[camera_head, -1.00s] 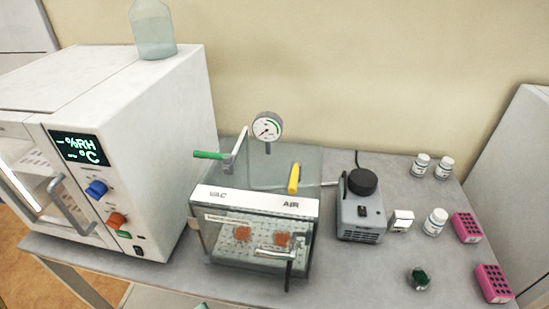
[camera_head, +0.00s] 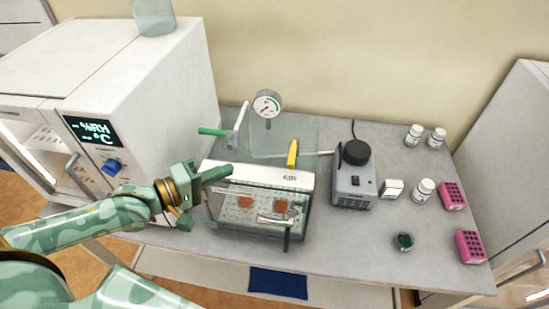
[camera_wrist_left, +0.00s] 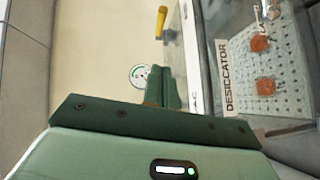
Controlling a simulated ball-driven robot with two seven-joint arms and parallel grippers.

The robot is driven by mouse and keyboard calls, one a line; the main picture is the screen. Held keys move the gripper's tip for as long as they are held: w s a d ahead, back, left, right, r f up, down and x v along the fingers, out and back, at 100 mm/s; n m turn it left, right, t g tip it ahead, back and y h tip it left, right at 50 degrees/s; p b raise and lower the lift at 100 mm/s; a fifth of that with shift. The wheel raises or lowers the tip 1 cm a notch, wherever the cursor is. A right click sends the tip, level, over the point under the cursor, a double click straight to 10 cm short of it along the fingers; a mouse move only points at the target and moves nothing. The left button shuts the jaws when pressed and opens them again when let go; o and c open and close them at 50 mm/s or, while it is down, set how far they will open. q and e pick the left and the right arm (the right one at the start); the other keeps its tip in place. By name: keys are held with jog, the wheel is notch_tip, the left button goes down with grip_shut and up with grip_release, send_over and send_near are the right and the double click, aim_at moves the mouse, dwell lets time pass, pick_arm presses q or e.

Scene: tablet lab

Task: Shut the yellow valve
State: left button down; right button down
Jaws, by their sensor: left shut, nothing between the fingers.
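The yellow valve (camera_head: 292,153) has a short lever at the back right of the clear desiccator box (camera_head: 250,229). Its lever lies front to back, across the thin tube that runs right to the pump. It also shows in the left wrist view (camera_wrist_left: 162,21), at the top. My left gripper (camera_head: 229,169) is shut and empty, over the front left of the box, left of the yellow valve and apart from it. Its closed fingers (camera_wrist_left: 163,74) show in the wrist view, pointing toward the valve side. My right gripper is not in view.
A green-handled valve (camera_head: 213,132) and a dial gauge (camera_head: 267,103) stand up behind the box. A grey pump (camera_head: 353,185) is to the right, with bottles and pink racks (camera_head: 453,195) beyond.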

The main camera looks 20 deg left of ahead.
pick_arm(q)
send_near(292, 154)
jog(key=w, duration=0.1)
jog(key=w+a, duration=0.1)
jog(key=w, duration=0.2)
jog(key=shift+w+a+f, duration=0.15)
jog(key=shift+a+f, duration=0.2)
jog(key=d, duration=0.1)
jog(key=d+p, duration=0.1)
jog(key=d, duration=0.1)
jog(key=shift+w+d+f, duration=0.15)
jog(key=shift+w+f, duration=0.2)
jog(key=shift+d+f+p, duration=0.15)
jog(key=shift+d+p, duration=0.15)
jog(key=shift+d, duration=0.05)
jog(key=shift+w, duration=0.1)
